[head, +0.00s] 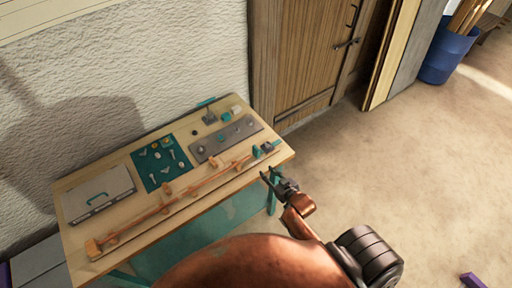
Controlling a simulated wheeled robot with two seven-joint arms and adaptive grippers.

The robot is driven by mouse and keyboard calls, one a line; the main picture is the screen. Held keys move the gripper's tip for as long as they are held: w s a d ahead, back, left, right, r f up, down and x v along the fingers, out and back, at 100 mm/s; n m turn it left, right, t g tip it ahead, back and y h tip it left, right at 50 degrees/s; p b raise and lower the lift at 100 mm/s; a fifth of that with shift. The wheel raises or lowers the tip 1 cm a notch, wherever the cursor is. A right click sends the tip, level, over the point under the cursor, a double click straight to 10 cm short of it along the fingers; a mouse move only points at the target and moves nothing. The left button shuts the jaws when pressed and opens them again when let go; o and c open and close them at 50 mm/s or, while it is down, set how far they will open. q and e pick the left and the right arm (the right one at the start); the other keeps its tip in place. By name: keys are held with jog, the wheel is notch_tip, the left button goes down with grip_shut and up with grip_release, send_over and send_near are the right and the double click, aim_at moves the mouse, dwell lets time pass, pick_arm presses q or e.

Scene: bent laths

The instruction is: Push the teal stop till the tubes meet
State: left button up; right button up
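Copper-coloured tubes (205,184) lie in a line along the front of the workbench, carried by small wooden blocks. Whether there is a gap between them is too small to tell. A small teal stop (257,152) stands at the right end of the line, beside a dark block (268,147). My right gripper (266,174) is just off the bench's right front edge, below and slightly right of the stop and apart from it. Its dark fingers look spread, with nothing between them. My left gripper is not in view.
The wooden workbench (150,233) also bears a grey case (98,195), a teal mat (150,176) with small parts, and a grey plate (212,145). A textured wall stands behind. A wooden door (300,60) and blue bin (447,57) are beyond. Floor to the right is mostly clear.

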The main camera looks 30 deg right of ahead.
aim_at(256, 148)
jog(key=w+r+t, duration=0.1)
jog(key=w+d+r+t, duration=0.1)
jog(key=w+r+t, duration=0.1)
jog(key=w+r+t+y, duration=0.1)
jog(key=w, duration=0.1)
jog(key=shift+d+r+t, duration=0.2)
jog(key=shift+d+t, duration=0.1)
jog(key=w, duration=0.7)
jog(key=shift+w+a+p, duration=0.25)
jog(key=shift+a+p, duration=0.1)
jog(key=shift+p, duration=0.05)
jog(key=shift+c, duration=0.3)
grip_shut()
